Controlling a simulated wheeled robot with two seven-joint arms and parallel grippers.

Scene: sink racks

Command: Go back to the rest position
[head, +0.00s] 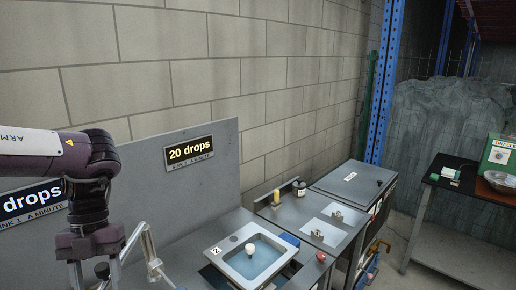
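My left arm comes in from the left side of the head view. It bends down at a dark purple joint, and my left gripper (92,270) points down at the lower left, partly cut off by the bottom edge. Its fingertips are not clearly seen, so I cannot tell whether it is open or shut. I see nothing held in the visible part. My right arm and gripper are out of view.
A grey counter holds a sink (229,264) with a white-topped object (153,262) in it. A faucet-like metal arm (134,243) stands close to my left gripper. A "20 drops" sign (189,152) is on the back panel. A dark table (464,202) stands at right.

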